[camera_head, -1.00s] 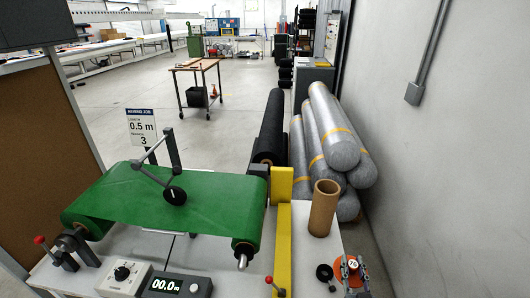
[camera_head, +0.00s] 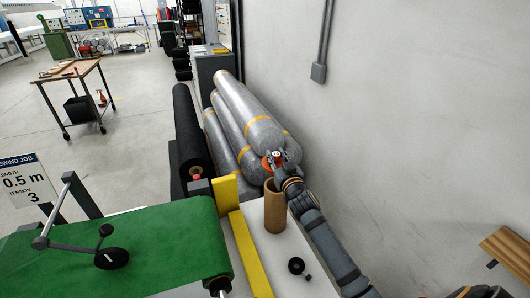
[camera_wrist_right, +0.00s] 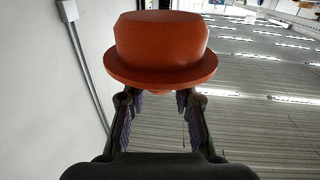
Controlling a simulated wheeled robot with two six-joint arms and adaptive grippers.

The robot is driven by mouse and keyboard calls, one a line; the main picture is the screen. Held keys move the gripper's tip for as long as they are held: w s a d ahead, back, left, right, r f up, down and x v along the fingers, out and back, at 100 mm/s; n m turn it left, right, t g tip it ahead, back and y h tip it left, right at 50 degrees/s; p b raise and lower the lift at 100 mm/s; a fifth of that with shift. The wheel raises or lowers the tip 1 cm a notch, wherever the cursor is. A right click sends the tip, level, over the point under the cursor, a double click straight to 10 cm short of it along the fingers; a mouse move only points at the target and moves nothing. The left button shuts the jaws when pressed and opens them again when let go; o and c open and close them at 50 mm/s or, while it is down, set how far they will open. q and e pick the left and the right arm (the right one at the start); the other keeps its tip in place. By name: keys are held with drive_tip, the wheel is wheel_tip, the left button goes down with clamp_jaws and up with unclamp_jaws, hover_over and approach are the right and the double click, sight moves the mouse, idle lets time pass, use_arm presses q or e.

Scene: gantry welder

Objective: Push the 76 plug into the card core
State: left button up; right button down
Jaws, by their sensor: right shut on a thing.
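The card core (camera_head: 274,212) is a brown tube standing upright on the white table top, beside the yellow guard. The orange plug (camera_head: 267,163) is in my right gripper (camera_head: 278,160), which shows just above the core's upper end in the head view. A gap seems to separate plug and core, but the arm partly covers the rim. In the right wrist view the orange plug (camera_wrist_right: 160,45) has a wide flange, and the fingers (camera_wrist_right: 160,97) are shut on its narrow stub. Its number cannot be read now. My left gripper is out of view.
A black ring-like part (camera_head: 296,265) and a small black piece (camera_head: 308,278) lie on the table in front of the core. The yellow guard (camera_head: 250,255) and green sheet (camera_head: 150,250) are to the left. Silver wrapped rolls (camera_head: 245,115) are stacked behind. A wall is at right.

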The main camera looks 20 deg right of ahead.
drive_tip(key=shift+s+d, duration=0.1)
drive_tip(key=shift+s+d+f+b, duration=0.3)
drive_tip(key=shift+f+b, duration=0.2)
drive_tip(key=shift+b, duration=0.05)
drive_tip(key=f+b, duration=0.4)
drive_tip(key=f, duration=0.1)
drive_tip(key=shift+w+a, duration=0.1)
drive_tip(key=shift+a, duration=0.1)
drive_tip(key=shift+r, duration=0.2)
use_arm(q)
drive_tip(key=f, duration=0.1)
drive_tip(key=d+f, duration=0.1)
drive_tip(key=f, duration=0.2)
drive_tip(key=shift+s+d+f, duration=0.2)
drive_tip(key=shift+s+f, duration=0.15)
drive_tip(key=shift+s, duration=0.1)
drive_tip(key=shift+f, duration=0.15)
use_arm(e)
drive_tip(key=shift+f, duration=0.1)
